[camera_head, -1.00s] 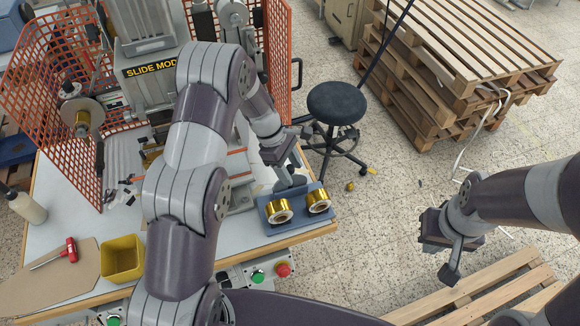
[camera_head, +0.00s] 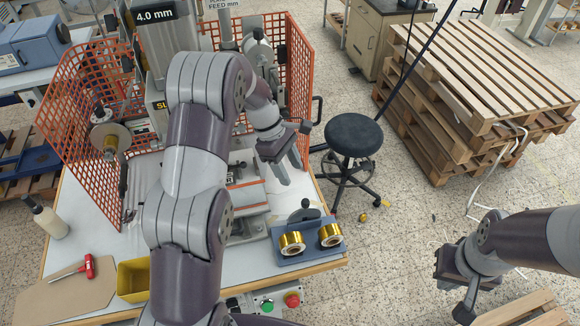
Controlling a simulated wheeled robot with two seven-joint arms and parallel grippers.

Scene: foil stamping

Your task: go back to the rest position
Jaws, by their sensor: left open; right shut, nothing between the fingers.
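My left arm reaches up over the workbench in the head view. Its gripper (camera_head: 290,165) is open and empty, pointing down above the right side of the bench, behind the blue holder (camera_head: 307,257). Two gold foil rolls (camera_head: 292,244) and (camera_head: 331,235) sit on this holder at the bench's front right. My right gripper (camera_head: 464,297) hangs over the floor at the lower right, away from the bench. It is shut with nothing in it.
Orange mesh guards (camera_head: 88,132) flank the stamping machine (camera_head: 162,45). A black stool (camera_head: 353,136) stands right of the bench, with stacked pallets (camera_head: 480,80) beyond. A yellow bin (camera_head: 133,280), a red-handled tool (camera_head: 88,266) and a bottle (camera_head: 47,220) are at left.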

